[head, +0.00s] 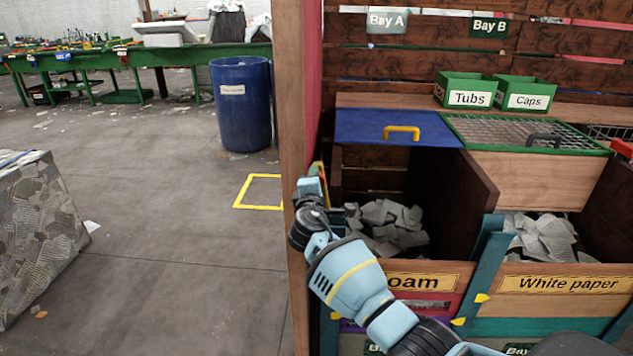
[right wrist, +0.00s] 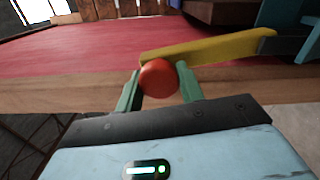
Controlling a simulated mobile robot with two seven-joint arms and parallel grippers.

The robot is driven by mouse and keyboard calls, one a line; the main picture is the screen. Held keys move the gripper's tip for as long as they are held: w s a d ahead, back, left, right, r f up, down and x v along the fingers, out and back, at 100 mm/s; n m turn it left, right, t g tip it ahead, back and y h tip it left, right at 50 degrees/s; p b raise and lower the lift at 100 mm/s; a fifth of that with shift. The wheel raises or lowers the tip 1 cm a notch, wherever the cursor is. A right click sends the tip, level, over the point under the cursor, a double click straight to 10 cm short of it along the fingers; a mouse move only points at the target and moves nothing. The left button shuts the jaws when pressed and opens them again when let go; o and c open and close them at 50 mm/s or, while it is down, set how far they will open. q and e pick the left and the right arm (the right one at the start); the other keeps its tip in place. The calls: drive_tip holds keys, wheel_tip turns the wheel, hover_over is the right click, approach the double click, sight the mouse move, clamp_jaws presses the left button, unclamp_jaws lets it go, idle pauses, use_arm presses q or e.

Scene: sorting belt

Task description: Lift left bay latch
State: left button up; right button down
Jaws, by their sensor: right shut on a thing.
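The latch, a yellow lever (right wrist: 210,47) with a red ball knob (right wrist: 158,78), lies against a red panel in the right wrist view. Its far end reaches a dark mount at the upper right. My right gripper (right wrist: 159,88) has its green fingers shut around the knob, one on each side. In the head view my right gripper (head: 318,178) is at the wooden post left of the left bay, mostly hidden by my own wrist. My left gripper is out of view.
The wooden post (head: 289,120) stands close beside my right arm. Grey pieces (head: 385,222) lie in the left bay and white paper (head: 542,238) in the right bay. Green Tubs (head: 466,92) and Caps (head: 524,95) boxes sit above. Open floor lies left.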

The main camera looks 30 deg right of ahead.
drive_tip(key=shift+r, duration=0.15)
drive_tip(key=c, duration=0.9)
unclamp_jaws()
drive_tip(key=v, duration=0.8)
drive_tip(key=shift+p, duration=0.45)
drive_tip(key=shift+d, duration=0.1)
